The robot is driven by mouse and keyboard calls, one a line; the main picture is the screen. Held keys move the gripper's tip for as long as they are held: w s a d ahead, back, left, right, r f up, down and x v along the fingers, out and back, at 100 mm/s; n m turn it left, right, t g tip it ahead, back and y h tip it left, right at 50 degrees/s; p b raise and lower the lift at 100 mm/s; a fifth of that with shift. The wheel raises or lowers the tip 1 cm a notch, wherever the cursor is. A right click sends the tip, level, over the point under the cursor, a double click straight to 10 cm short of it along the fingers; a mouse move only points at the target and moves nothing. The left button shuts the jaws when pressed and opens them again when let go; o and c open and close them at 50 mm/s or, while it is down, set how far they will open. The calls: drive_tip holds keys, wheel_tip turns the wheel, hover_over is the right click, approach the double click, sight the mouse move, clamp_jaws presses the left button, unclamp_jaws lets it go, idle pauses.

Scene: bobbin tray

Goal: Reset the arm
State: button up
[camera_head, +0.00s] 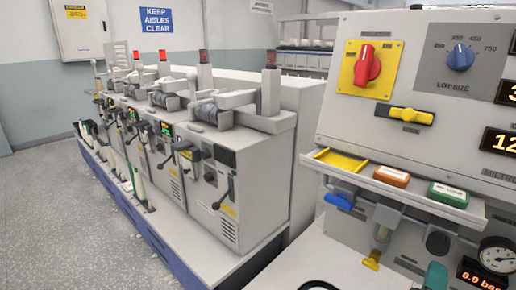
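My arm and gripper cannot be made out in the head view. A white surface (345,262) with part of a dark ring (318,286) shows at the bottom edge, and I cannot tell what it belongs to. A grey control panel (335,130) stands at the right. A narrow tray ledge (455,213) juts from its front, holding a yellow tray (341,160), an orange block (391,176) and a green block (447,195).
The panel carries a red knob (367,66) on yellow, a blue knob (461,58) and a yellow latch (405,116). A pressure gauge (497,255) sits below. A row of machines (233,190) runs back at left. Open floor (60,220) lies left of them.

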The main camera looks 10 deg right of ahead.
drive_tip(key=s+d+f+m+g+y+p, duration=0.2)
drive_tip(key=s+f+m+g+y+p, duration=0.35)
drive_tip(key=f, duration=0.55)
drive_tip(key=s+a+f+g+y+p, duration=0.2)
drive_tip(key=s+a+f+y, duration=0.1)
drive_tip(key=s, duration=0.3)
drive_tip(key=s+a+f+g+y+p, duration=0.2)
drive_tip(key=s+a+f+y, duration=0.1)
drive_tip(key=s, duration=0.4)
drive_tip(key=shift+s+a+f+m+y+p, duration=0.4)
drive_tip(key=shift+a+y, duration=0.3)
drive_tip(key=shift+y, duration=0.35)
drive_tip(key=shift+w+r, duration=0.15)
drive_tip(key=shift+w, duration=0.05)
idle(4.4)
